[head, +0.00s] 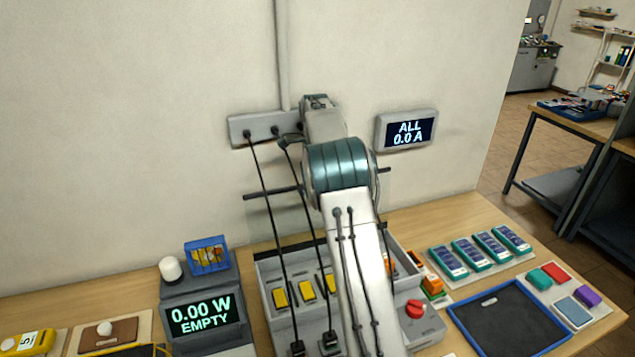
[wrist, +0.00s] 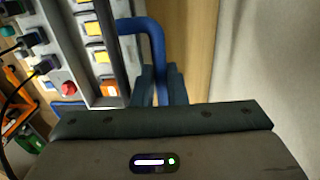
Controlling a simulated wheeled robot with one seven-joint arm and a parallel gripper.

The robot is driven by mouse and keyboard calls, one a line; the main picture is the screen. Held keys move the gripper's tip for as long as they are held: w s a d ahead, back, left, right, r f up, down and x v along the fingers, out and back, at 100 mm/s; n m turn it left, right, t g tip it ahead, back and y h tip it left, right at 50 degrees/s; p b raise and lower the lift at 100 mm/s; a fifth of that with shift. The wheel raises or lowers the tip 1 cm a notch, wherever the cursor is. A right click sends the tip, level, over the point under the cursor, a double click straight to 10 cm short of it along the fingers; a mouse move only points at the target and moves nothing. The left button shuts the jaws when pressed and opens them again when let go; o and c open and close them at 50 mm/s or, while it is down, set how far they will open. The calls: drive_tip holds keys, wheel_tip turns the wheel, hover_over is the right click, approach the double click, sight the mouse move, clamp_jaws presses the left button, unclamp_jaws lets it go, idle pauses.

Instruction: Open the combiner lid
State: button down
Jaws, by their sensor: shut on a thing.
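The grey combiner box (head: 264,268) stands on the bench against the wall, with yellow switches (head: 307,290) inside it. Its interior is exposed in front of my arm. A dark bar (head: 270,192) crosses behind my arm above the box; it looks like the edge of a raised clear lid, but its exact angle is hard to tell. In the wrist view, my gripper (wrist: 161,85) is shut on a blue bent handle (wrist: 152,32) beside a dark edge strip. In the head view my arm hides the gripper and handle.
Black cables hang from a wall box (head: 250,128) into the combiner. A red knob (head: 414,309) sits at its right. A display reading EMPTY (head: 203,316) stands left, a dark blue tray (head: 510,320) right. A wall display (head: 406,130) reads 0.0 A.

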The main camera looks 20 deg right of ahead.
drive_tip(key=c, duration=1.5)
unclamp_jaws()
drive_tip(key=shift+a+f, duration=0.1)
drive_tip(key=shift+f, duration=0.25)
drive_tip(key=shift+o, duration=0.2)
drive_tip(key=shift+r, duration=0.15)
drive_tip(key=shift+r, duration=0.25)
wheel_tip(320, 180, up, 11)
drive_tip(key=shift+w+r, duration=0.2)
drive_tip(key=shift+w, duration=0.2)
